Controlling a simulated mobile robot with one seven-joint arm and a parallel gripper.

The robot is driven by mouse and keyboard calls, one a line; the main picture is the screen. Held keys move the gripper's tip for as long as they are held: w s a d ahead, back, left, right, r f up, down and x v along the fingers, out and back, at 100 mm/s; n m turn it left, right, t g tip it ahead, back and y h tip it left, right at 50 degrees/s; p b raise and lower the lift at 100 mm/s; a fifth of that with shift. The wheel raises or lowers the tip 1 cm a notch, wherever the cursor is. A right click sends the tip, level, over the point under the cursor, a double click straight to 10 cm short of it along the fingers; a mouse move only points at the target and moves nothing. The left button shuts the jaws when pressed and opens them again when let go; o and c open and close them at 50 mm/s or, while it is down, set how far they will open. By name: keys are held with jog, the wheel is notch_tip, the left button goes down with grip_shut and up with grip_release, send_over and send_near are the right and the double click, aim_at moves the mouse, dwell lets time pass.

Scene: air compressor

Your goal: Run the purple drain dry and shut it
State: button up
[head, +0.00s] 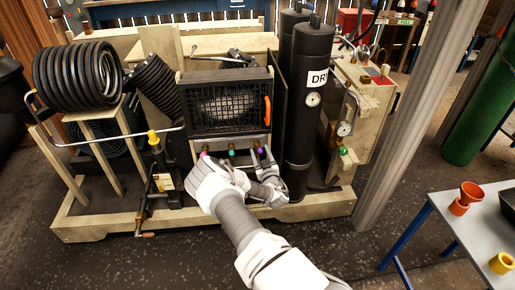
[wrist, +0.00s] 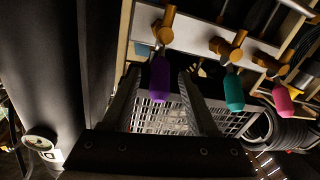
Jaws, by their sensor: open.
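The purple drain (wrist: 160,78) is a brass valve with a purple grip, at the upper middle of the wrist view. It also shows small under the caged front in the head view (head: 261,150). My gripper (wrist: 162,88) is open, its two fingers apart on either side of the purple grip in the picture. I cannot tell whether a finger touches it. In the head view my gripper (head: 266,163) is just below the drains. A teal drain (wrist: 234,92) and a pink drain (wrist: 284,100) sit beside the purple one. No flow shows at the outlet.
A tall black dryer cylinder (head: 300,130) with a gauge (head: 313,99) stands close right of my gripper. A mesh cage (head: 225,105) with an orange handle (head: 268,110) is above the drains. A wooden post (head: 405,120) and blue-legged table (head: 470,220) stand farther right.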

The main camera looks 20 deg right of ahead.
jog(key=shift+w+d+b, duration=0.2)
jog(key=shift+w, duration=0.9)
jog(key=shift+w+d+b, duration=0.15)
jog(key=shift+w, duration=0.95)
grip_shut()
